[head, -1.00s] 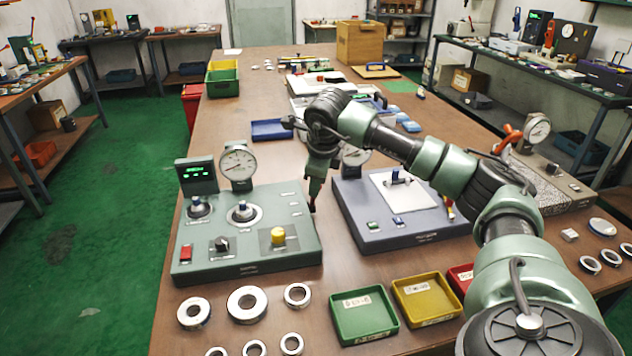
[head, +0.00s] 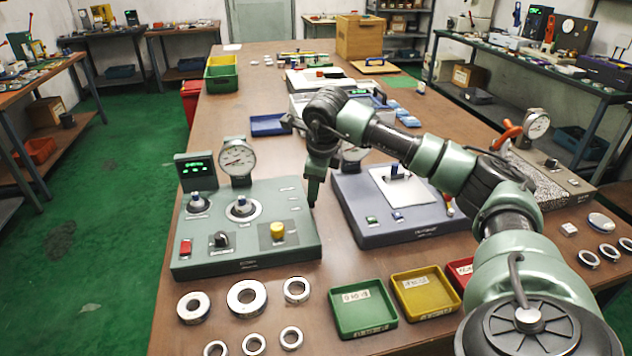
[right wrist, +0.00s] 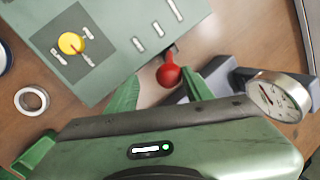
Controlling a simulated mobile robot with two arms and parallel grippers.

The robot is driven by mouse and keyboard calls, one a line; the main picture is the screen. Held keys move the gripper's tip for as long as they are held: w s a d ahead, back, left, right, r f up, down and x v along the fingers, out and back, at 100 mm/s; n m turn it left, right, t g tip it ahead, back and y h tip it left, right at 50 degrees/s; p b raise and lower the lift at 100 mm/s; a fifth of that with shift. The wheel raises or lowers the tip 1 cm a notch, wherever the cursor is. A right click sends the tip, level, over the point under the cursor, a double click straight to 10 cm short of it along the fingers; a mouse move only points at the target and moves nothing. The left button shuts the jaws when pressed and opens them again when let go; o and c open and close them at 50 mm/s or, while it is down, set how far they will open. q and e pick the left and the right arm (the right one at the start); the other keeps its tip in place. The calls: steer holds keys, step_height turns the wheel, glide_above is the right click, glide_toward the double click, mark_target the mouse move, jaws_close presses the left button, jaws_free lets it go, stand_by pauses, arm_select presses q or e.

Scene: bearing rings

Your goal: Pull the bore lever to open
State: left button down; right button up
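The grey-green bore gauge station (head: 262,205) stands on the near left of the table, with a dial, a green display, posts and knobs on it. In the right wrist view, a lever with a red ball knob (right wrist: 168,75) sticks out from the edge of this station (right wrist: 120,40). My right gripper (right wrist: 162,78) is open, with one green finger on each side of the red knob and a gap visible on the left. In the head view my right gripper (head: 312,196) is at the station's right side and hides the lever. My left gripper is not in view.
A blue-grey station (head: 400,225) stands close on the right, leaving a narrow gap. Loose metal rings (head: 235,299) lie in front. Green (head: 388,326) and yellow (head: 400,303) trays stand at the near edge. A dial (right wrist: 278,97) is near the gripper's right.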

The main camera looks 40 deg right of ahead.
steer(key=shift+r, duration=0.15)
steer(key=v, duration=0.7)
steer(key=shift+r, duration=0.35)
stand_by(1.0)
